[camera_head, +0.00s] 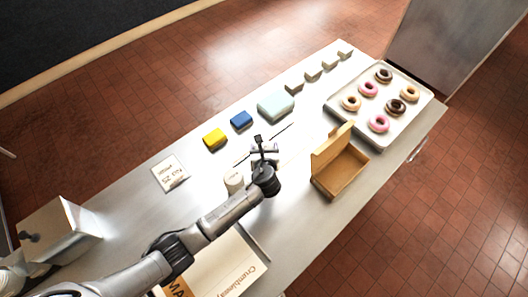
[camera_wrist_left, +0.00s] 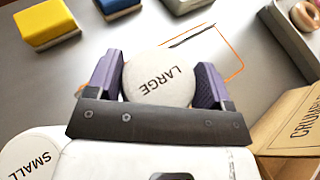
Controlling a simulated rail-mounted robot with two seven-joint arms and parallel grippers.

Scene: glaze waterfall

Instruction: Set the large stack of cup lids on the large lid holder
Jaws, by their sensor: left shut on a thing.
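The large stack of cup lids (camera_wrist_left: 158,78) is white and round, with "LARGE" printed on its top, in the left wrist view. My left gripper (camera_wrist_left: 160,82) is shut on it, one purple-grey finger on each side. In the head view my left gripper (camera_head: 264,148) is over the middle of the counter, and the wrist hides much of the stack. Whether the stack touches the counter is unclear. Thin orange lines (camera_wrist_left: 236,62) and a dark strip (camera_wrist_left: 192,37) lie beyond it; I cannot tell whether they belong to the large lid holder. My right gripper is not in view.
A white stack marked "SMALL" (camera_wrist_left: 28,155) stands close to the left gripper. An open cardboard box (camera_head: 340,170) is to the right. A yellow sponge (camera_head: 214,139), a blue sponge (camera_head: 241,120) and a pale box (camera_head: 276,106) line the far side. A donut tray (camera_head: 340,112) is at upper right.

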